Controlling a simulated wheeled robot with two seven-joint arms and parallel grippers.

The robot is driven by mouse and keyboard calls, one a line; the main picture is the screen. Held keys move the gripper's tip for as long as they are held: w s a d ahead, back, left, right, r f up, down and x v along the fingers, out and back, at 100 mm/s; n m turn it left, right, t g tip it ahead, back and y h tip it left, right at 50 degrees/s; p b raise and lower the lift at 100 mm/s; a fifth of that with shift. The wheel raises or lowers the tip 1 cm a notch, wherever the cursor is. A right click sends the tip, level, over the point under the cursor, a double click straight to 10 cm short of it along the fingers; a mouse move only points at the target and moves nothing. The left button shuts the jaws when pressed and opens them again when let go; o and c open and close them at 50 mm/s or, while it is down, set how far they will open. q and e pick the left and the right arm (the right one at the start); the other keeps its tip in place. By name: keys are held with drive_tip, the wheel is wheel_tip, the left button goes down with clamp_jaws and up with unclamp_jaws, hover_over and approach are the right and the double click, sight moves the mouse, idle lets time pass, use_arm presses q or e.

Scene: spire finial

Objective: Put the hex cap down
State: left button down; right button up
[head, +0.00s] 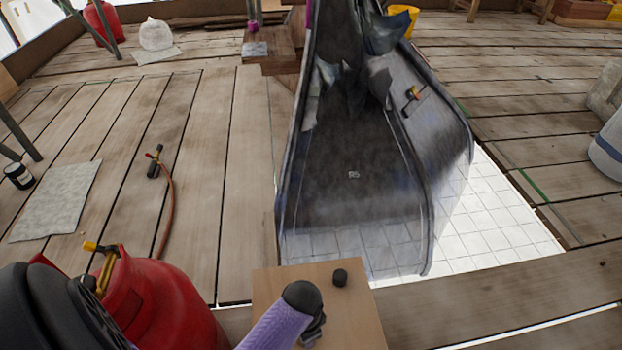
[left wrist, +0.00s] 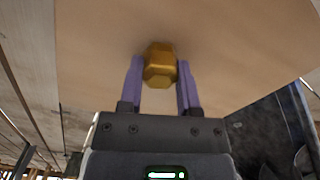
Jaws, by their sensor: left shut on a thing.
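The hex cap (left wrist: 160,65) is a golden, hexagonal piece held between the two purple fingers of my left gripper (left wrist: 160,82) in the left wrist view. The gripper is shut on it. A plain wooden board (left wrist: 100,60) fills the view behind the cap; I cannot tell whether the cap touches it. In the head view my left arm reaches over this board (head: 270,290), and its gripper (head: 312,336) shows only in part at the bottom. The cap is hidden there. My right gripper is in neither view.
A small dark cylinder (head: 340,277) stands on the board near its far edge. A red gas bottle (head: 170,305) is to the left. A torch (head: 154,163) lies on the planks.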

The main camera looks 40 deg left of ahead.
use_arm(q)
drive_tip(key=shift+f, duration=0.5)
drive_tip(key=shift+r, duration=0.15)
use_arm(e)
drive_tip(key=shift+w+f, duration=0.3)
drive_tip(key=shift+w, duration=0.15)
use_arm(q)
drive_tip(key=shift+c, duration=1.5)
unclamp_jaws()
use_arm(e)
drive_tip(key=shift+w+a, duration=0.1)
use_arm(q)
drive_tip(key=shift+r, duration=0.1)
wheel_tip(320, 180, up, 5)
drive_tip(key=p, duration=0.4)
drive_tip(key=shift+w+f, duration=0.15)
drive_tip(key=shift+f, duration=0.05)
wheel_tip(320, 180, up, 7)
drive_tip(key=p, duration=0.5)
drive_tip(key=shift+r+p, duration=0.15)
drive_tip(key=shift+p, duration=0.2)
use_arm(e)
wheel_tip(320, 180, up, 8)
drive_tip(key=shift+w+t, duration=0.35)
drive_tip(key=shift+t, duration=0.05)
